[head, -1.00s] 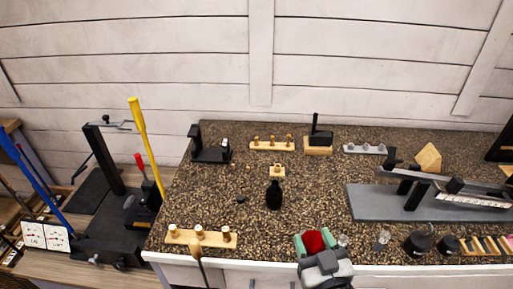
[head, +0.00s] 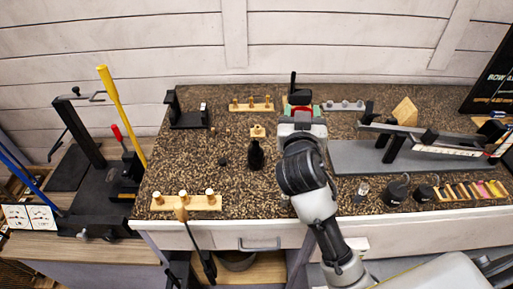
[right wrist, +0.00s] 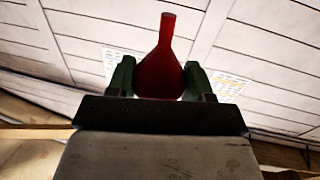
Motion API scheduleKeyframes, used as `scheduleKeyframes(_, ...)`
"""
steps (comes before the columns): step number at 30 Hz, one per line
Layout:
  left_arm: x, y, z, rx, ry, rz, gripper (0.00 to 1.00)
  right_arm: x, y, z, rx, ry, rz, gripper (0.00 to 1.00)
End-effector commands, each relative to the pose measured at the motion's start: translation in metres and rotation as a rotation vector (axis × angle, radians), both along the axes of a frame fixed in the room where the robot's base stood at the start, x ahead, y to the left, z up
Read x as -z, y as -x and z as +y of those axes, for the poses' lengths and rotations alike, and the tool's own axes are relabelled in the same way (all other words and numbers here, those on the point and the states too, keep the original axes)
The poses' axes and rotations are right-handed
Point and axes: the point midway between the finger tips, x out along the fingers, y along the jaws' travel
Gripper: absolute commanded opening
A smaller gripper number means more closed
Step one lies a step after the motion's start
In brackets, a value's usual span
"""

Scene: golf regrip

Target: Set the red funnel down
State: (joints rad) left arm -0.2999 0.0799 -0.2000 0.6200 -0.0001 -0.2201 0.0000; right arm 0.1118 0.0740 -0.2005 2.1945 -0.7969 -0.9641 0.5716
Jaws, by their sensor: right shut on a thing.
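The red funnel (right wrist: 162,66) is between the green fingers of my right gripper (right wrist: 160,82) in the right wrist view, with its narrow spout pointing to the top of that picture. My right gripper (head: 302,111) is shut on it. In the head view only a bit of the funnel (head: 302,112) shows between the fingers, over the back part of the speckled counter (head: 225,150). I cannot tell whether the funnel touches the counter. My left gripper is not in view.
A wooden block with a black post (head: 293,82) stands just behind my right gripper. A peg rack (head: 251,104) is to its left, and a dark bottle (head: 256,156) stands nearer the front. A grey clamp base (head: 400,158) lies to the right.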

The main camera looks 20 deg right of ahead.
Motion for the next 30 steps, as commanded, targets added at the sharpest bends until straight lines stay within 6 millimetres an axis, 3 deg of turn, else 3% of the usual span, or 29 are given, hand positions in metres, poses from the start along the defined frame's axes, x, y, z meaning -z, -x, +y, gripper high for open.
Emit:
scheduleKeyframes(8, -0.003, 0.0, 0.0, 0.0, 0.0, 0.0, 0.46, 0.009, -0.011, 0.01, -0.001, 0.001, 0.004, 0.26)
scheduleKeyframes(21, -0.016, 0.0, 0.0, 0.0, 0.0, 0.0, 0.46, 0.062, -0.076, 0.072, -0.001, 0.003, 0.001, 0.26)
scheduleKeyframes(30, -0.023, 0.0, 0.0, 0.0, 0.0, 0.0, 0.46, 0.083, -0.085, 0.08, -0.001, 0.006, 0.004, 0.26)
